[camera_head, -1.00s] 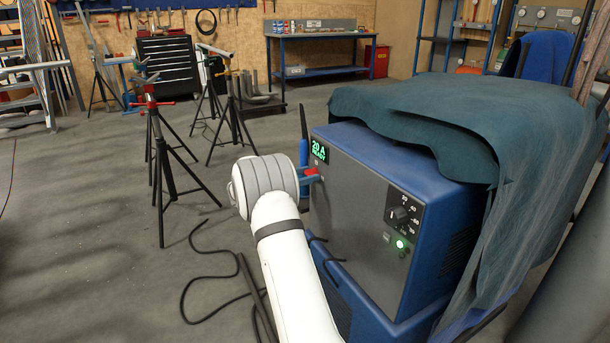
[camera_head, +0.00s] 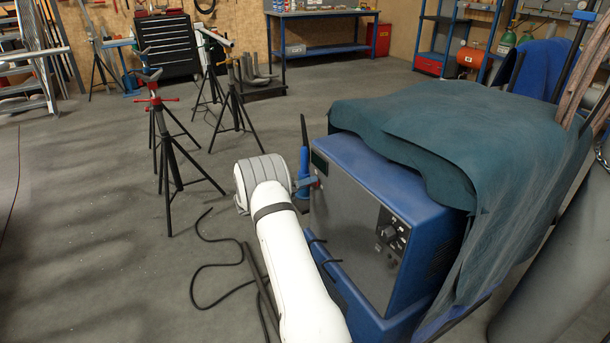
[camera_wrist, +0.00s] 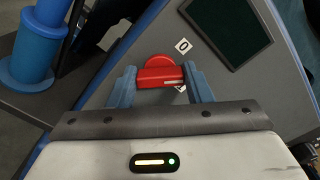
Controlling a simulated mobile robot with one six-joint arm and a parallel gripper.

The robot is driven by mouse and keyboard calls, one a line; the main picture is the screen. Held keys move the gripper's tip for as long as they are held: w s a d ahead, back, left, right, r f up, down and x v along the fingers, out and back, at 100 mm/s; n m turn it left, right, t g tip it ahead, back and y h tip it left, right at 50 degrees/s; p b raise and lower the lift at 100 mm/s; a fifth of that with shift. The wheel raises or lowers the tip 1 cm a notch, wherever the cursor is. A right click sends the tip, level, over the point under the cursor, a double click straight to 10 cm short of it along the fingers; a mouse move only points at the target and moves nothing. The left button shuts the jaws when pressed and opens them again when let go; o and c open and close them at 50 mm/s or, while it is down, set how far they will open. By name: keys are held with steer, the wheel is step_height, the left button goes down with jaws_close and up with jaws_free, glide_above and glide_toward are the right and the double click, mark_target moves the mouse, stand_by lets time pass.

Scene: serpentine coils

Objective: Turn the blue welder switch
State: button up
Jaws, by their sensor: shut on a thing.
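The blue welder (camera_head: 345,215) stands at the right of the head view with a grey front panel. Its red switch knob (camera_wrist: 160,68) shows in the wrist view, beside a small white label marked "0" (camera_wrist: 182,45). My gripper (camera_wrist: 160,78) has its two blue-grey fingers on either side of the knob and is shut on it. The knob's pale line points toward the right finger. The welder's display (camera_head: 319,158) is dark, and it is dark in the wrist view too. In the head view my arm hides most of the knob.
A green cloth (camera_head: 430,125) drapes over the welder's top and right side. A dial (camera_head: 390,233) sits low on the panel. A blue cylindrical thing (camera_wrist: 32,48) stands left of the knob. Black cable (camera_head: 205,265) lies on the floor. Black stands (camera_head: 170,165) are at the left.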

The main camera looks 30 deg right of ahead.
steer(key=shift+n+p, duration=2.15)
steer(key=shift+n, duration=2.05)
steer(key=o, duration=1)
steer(key=shift+f, duration=0.1)
steer(key=a, duration=0.7)
steer(key=shift+w+a, duration=0.3)
steer(key=shift+a, duration=0.05)
